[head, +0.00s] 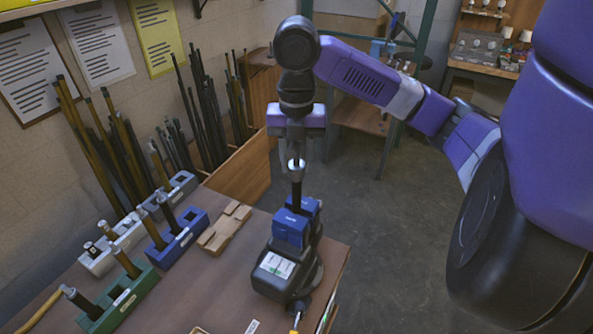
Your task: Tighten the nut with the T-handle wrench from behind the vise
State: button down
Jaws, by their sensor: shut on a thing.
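The vise (292,232) has blue jaws and a dark base with a white label, and stands at the table's right front. A dark upright pole (296,192) rises from between its jaws. My gripper (296,150) points down directly above the vise, shut on a narrow upright tool, apparently the T-handle wrench. A grey socket-like end (296,172) shows just below the fingers, in line with the pole top. The wrench handle is hidden by my gripper. The nut cannot be made out; the pole top is covered there.
Grey, blue (178,238) and green (118,298) blocks holding rods stand along the table's left. A wooden piece (225,228) lies left of the vise. Dark rods lean on the wall behind a wooden bin (243,172). Open floor (400,235) lies to the right.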

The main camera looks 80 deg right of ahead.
jog(key=shift+m+p, duration=0.7)
jog(key=shift+m, duration=0.8)
jog(key=shift+m, duration=1.7)
jog(key=shift+m, duration=1.7)
jog(key=shift+m, duration=0.4)
jog(key=shift+f+m, duration=0.1)
jog(key=shift+m, duration=1.2)
